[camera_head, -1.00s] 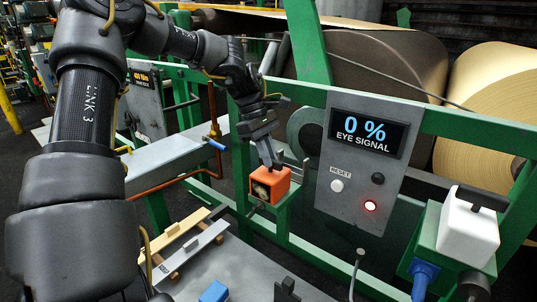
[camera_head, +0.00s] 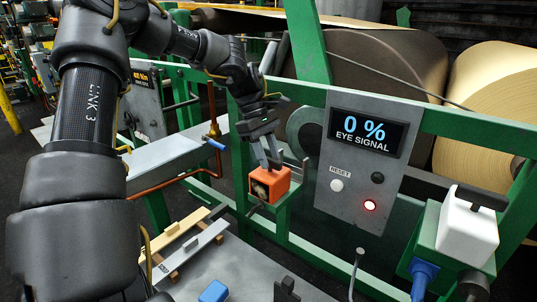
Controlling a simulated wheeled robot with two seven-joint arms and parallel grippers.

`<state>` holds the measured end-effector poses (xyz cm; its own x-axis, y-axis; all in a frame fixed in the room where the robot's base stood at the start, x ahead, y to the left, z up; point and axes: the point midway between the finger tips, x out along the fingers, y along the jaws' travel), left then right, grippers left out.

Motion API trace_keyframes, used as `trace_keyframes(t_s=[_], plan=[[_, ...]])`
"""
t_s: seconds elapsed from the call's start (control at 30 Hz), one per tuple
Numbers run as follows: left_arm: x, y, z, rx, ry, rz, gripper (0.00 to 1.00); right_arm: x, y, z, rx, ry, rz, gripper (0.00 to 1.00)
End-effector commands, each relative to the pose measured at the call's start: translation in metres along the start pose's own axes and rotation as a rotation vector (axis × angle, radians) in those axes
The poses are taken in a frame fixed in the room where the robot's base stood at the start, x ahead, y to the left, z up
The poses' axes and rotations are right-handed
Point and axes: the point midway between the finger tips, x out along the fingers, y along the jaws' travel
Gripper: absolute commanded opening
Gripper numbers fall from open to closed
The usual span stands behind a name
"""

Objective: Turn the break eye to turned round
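The break eye is an orange box (camera_head: 271,184) on the green frame, left of the signal panel (camera_head: 362,165). A dark patch shows on its left front face. The panel reads 0 % EYE SIGNAL, with a red lamp lit (camera_head: 369,205). My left gripper (camera_head: 268,164) comes down over the orange box from above. Its two grey fingers are apart, and their tips are at the box's top edge. I cannot tell whether they touch it. My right gripper is not in view.
A white box with a black handle (camera_head: 468,228) stands on a green housing at the right, with a blue plug (camera_head: 422,277) below. Large paper rolls (camera_head: 490,110) lie behind the green rail. A blue block (camera_head: 214,292) and a black piece (camera_head: 286,290) sit at the front.

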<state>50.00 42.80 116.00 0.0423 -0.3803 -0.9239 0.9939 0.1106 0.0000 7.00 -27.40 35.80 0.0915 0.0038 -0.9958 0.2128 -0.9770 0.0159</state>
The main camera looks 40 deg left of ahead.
Motion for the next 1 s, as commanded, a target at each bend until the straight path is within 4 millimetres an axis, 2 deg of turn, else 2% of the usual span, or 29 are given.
trace_keyframes(t_s=[0.17,0.27,0.47,0.6,0.7,1.0], plan=[[-0.004,0.0,0.0,0.0,0.001,0.002,0.35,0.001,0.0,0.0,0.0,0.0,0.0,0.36],[-0.015,0.001,-0.001,0.0,0.002,0.003,0.35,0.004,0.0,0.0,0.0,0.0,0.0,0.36],[-0.054,0.001,-0.001,-0.001,0.003,0.006,0.35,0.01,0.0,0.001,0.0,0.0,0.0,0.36],[-0.081,0.001,0.0,-0.001,0.002,0.004,0.35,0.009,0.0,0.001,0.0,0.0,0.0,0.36],[-0.098,0.001,0.001,-0.001,0.0,0.001,0.35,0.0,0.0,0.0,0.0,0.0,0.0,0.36],[-0.108,0.0,0.0,0.0,-0.001,0.0,0.35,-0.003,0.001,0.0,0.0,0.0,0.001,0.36]])
